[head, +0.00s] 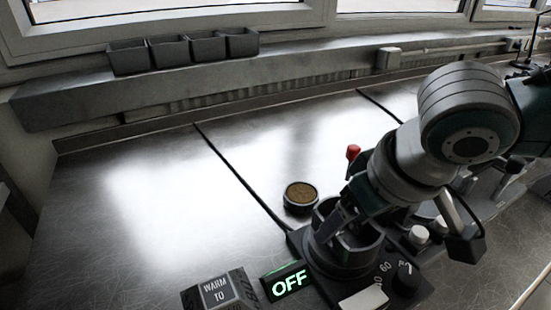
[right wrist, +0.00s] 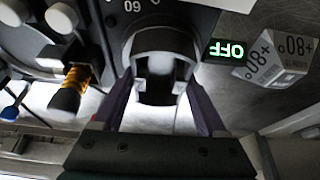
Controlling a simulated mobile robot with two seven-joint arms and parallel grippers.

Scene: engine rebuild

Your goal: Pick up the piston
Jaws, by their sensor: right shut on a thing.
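My right gripper (head: 338,226) reaches down from the right over a dark round cup-like fixture (head: 343,262) on the worktop. In the right wrist view its two fingers (right wrist: 160,78) stand on either side of a grey and dark rounded part, which I take as the piston (right wrist: 160,62), and are shut on it. In the head view the fingers and the fixture's wall hide most of the piston. I cannot tell whether it still rests on the fixture. My left gripper is not in view.
A lit OFF display (head: 289,281) and a WARM TO block (head: 219,292) stand left of the fixture. A round tin with brown contents (head: 300,196) is behind it. Knobs (head: 405,277) and a red-topped lever (head: 353,152) are close by. The left worktop (head: 150,200) is clear.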

